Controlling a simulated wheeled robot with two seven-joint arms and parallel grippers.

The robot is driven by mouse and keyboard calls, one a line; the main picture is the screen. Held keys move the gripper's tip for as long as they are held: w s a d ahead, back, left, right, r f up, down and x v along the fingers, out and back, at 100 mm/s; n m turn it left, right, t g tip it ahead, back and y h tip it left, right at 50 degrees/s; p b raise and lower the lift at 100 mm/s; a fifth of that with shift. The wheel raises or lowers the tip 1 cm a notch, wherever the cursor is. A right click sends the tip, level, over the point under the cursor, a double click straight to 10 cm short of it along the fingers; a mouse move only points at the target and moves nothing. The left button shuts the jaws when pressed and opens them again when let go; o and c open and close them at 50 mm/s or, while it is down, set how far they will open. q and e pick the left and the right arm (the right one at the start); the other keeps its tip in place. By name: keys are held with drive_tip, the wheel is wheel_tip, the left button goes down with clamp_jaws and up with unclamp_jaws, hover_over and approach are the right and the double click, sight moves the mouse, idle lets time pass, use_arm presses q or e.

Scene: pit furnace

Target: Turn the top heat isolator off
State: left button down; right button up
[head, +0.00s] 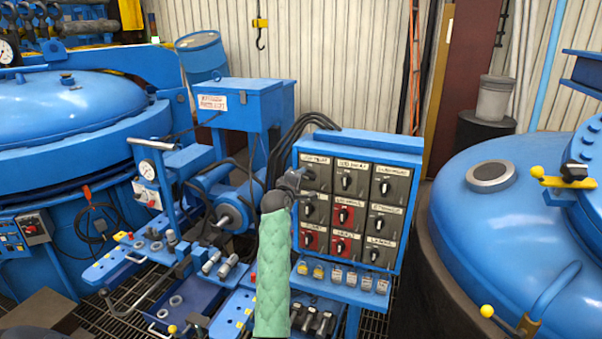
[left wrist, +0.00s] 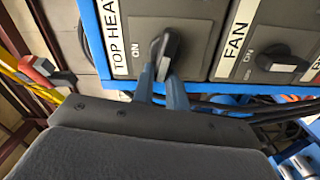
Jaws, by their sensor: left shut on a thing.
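The top heat isolator is the upper-left switch (head: 310,173) on the blue switch panel. In the left wrist view, its black knob (left wrist: 168,48) sits beside the label "TOP HEA", which is cut off by the edge. An "ON" mark is next to the knob. The knob stands nearly upright in that picture, crosswise to the fan knob (left wrist: 283,62). My left gripper (head: 303,176) is at this switch, and its blue fingers (left wrist: 162,88) are shut on the knob. In the head view the gripper partly hides the switch. My right gripper is not in view.
Other switches (head: 345,182), some on red plates, fill the panel. Small buttons (head: 318,272) sit below. A blue bench with loose parts (head: 175,300) stands left. Large blue vessels stand at the left (head: 70,105) and right (head: 490,250). Black cables (head: 290,135) run behind the panel.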

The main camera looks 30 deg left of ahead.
use_arm(q)
drive_tip(key=shift+f+n+p, duration=0.25)
drive_tip(key=shift+n+p, duration=0.2)
drive_tip(key=shift+n, duration=0.75)
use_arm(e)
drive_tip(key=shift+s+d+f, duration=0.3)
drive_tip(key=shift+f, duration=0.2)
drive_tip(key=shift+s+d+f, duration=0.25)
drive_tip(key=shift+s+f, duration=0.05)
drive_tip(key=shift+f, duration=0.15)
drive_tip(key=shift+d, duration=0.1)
use_arm(q)
drive_tip(key=c, duration=1.4)
unclamp_jaws()
drive_tip(key=shift+a, duration=0.15)
drive_tip(key=shift+s+f, duration=0.1)
